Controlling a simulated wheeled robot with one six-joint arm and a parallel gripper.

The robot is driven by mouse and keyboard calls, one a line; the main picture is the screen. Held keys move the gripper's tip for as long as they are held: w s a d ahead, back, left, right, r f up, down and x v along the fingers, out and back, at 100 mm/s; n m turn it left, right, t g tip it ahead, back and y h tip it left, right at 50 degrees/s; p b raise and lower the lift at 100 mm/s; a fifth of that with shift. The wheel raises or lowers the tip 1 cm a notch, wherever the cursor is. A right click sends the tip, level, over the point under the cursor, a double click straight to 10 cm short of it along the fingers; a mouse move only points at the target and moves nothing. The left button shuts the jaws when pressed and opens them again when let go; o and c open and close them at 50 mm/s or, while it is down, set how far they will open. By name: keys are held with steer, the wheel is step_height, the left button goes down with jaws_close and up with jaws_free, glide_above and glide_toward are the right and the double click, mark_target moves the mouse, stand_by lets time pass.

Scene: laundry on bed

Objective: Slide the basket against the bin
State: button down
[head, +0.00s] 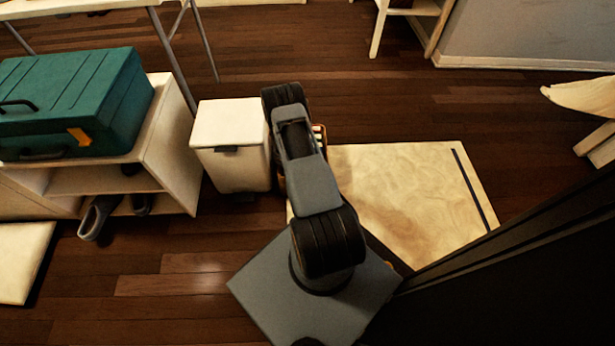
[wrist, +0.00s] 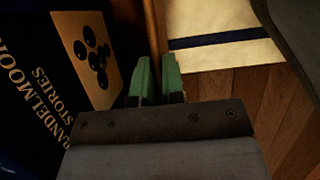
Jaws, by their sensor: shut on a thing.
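The white bin (head: 228,125) stands upright on the wood floor, left of my arm in the head view. The basket (head: 320,140) is mostly hidden behind my arm, with a slatted orange-brown bit showing close to the bin's right side. Whether it touches the bin is hidden. In the wrist view my gripper (wrist: 158,82) has its green fingers shut on a thin brown upright edge, which appears to be the basket wall (wrist: 154,30). A dark book with gold lettering (wrist: 60,80) lies left of the fingers.
A pale rug (head: 400,185) with a dark stripe lies to the right. A shelf (head: 165,150) with a teal case (head: 75,100) and shoes (head: 100,215) stands left of the bin. A dark panel (head: 520,275) fills the lower right. Floor is clear behind the bin.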

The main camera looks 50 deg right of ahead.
steer(key=shift+w+a, duration=0.45)
steer(key=shift+w, duration=0.25)
steer(key=shift+w+a, duration=0.45)
steer(key=shift+w, duration=0.2)
steer(key=c, duration=1.1)
jaws_free()
steer(key=shift+c, duration=0.2)
steer(key=shift+s, duration=0.1)
steer(key=p+v, duration=0.5)
steer(key=v, duration=0.9)
steer(key=shift+s+r, duration=0.1)
